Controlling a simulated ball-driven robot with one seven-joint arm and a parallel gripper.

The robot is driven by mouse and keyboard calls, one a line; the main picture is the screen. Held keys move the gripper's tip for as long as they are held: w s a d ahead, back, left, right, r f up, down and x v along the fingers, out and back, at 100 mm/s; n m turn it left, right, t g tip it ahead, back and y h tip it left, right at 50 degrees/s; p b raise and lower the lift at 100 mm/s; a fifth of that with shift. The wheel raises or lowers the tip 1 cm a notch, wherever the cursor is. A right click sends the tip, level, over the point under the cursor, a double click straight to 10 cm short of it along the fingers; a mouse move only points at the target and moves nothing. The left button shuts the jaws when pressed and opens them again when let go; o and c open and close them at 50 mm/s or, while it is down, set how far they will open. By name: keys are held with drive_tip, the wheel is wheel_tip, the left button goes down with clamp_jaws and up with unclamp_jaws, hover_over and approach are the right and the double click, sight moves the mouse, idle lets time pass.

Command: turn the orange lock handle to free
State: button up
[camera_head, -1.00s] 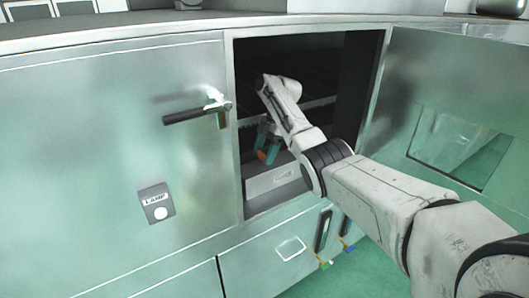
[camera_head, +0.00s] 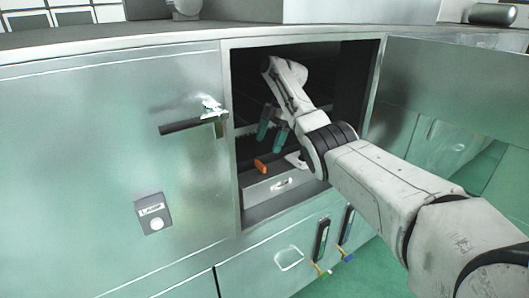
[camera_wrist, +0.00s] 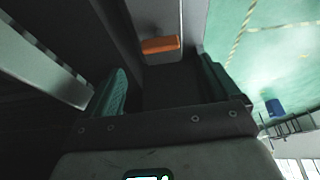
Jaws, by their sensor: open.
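The orange lock handle (camera_head: 260,166) shows low inside the open cabinet compartment in the head view, below and slightly left of my fingertips. In the wrist view the orange handle (camera_wrist: 160,45) lies beyond and between my two green fingers, a short bar set across the gap. My gripper (camera_head: 270,140) is inside the opening, pointing down, with its fingers apart and nothing between them. The gripper also shows in the wrist view (camera_wrist: 162,75). A gap is visible between fingers and handle. The handle's mounting is partly hidden in the dark interior.
The cabinet opening's frame (camera_head: 234,130) is close on the left of my arm. An open door (camera_head: 450,80) stands at the right. A closed door with a dark lever handle (camera_head: 190,124) is at the left. A drawer front (camera_head: 255,262) lies below.

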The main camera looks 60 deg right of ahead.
drive_tip(key=v, duration=0.3)
idle(0.7)
